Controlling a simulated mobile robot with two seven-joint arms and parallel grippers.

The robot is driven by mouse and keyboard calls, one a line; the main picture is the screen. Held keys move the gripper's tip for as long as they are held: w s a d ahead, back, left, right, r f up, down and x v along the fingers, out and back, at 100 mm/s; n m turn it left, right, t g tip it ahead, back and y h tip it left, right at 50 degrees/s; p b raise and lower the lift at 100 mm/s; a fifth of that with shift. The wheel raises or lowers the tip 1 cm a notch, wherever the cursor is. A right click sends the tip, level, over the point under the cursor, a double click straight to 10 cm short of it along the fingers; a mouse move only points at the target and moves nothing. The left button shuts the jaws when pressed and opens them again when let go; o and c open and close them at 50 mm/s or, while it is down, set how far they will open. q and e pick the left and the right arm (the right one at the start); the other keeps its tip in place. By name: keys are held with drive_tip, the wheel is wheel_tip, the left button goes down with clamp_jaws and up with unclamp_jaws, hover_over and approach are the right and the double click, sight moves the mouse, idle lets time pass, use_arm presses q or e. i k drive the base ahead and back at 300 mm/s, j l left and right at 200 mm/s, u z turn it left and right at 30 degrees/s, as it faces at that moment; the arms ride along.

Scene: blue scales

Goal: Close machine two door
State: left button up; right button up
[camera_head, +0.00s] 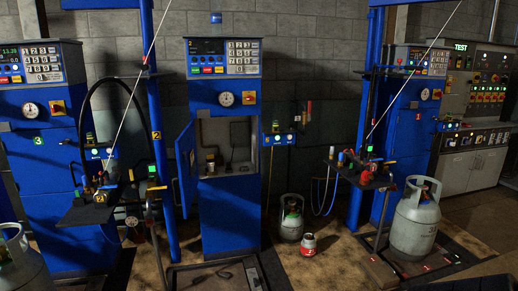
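The middle blue machine (230,222) stands against the wall, with a yellow "2" label (156,134) on the blue post to its left. Its blue door (186,167) is hinged at the left of the compartment and stands open, swung out toward me. The open compartment (241,160) shows a pale inside with small fittings and dark cables. Neither of my grippers is in view.
A blue machine marked 3 (38,140) stands at left, with a dark shelf (88,213) in front. A low platform (215,277) lies before the middle machine. Gas cylinders (291,218) and (415,225) stand right. Floor between is partly clear.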

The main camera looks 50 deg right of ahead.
sight(188, 176)
drive_tip(key=z, duration=1.5)
drive_tip(key=i+j, duration=0.2)
drive_tip(key=i, duration=0.25)
drive_tip(key=i+j+z, duration=0.15)
drive_tip(key=i, duration=0.3)
